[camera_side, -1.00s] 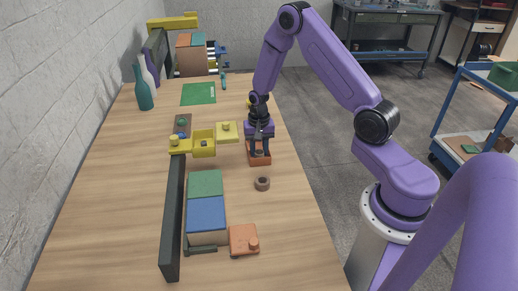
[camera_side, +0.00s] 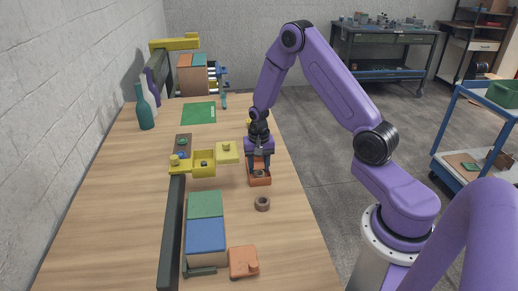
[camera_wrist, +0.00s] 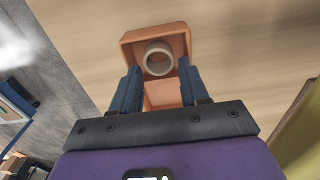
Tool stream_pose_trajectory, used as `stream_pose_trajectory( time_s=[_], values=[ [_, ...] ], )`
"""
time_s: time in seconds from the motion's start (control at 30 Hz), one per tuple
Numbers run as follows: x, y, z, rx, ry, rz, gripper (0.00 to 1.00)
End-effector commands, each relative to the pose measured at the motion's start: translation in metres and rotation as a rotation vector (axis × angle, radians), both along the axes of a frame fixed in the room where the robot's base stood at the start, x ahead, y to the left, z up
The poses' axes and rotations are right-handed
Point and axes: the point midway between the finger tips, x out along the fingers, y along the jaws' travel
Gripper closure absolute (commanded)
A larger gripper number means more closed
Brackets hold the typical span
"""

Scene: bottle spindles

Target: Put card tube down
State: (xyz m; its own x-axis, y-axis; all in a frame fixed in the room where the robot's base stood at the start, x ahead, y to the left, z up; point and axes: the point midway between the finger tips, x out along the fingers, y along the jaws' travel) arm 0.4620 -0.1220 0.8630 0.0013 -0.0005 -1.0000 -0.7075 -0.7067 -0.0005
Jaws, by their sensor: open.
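A pale, short card tube (camera_wrist: 158,58) stands upright in a small orange tray (camera_wrist: 178,33), its open end facing the wrist camera. In the side view the same tray (camera_side: 259,182) sits near the table's right edge, and the tube in it is mostly hidden by the fingers. My gripper (camera_wrist: 158,80) is open above the tray, its two dark blue fingers apart on either side. In the wrist view the tube lies just beyond the fingertips, and I see no finger closed on it. The gripper (camera_side: 261,170) points straight down in the side view.
A brown ring (camera_side: 262,204) lies on bare table in front of the tray. Yellow blocks (camera_side: 227,152) and a yellow open box (camera_side: 204,171) stand to the left. A green-and-blue box (camera_side: 206,236) and an orange block (camera_side: 243,262) are nearer the camera.

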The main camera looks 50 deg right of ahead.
Motion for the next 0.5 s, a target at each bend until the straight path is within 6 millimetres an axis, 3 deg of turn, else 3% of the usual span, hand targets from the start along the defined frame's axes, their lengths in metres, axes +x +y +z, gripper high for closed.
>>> stream_pose_trajectory(
  time_s=[0.5],
  values=[
    [0.000, 0.000, 0.088, 0.000, -0.003, -0.001, 0.55]
  ],
)
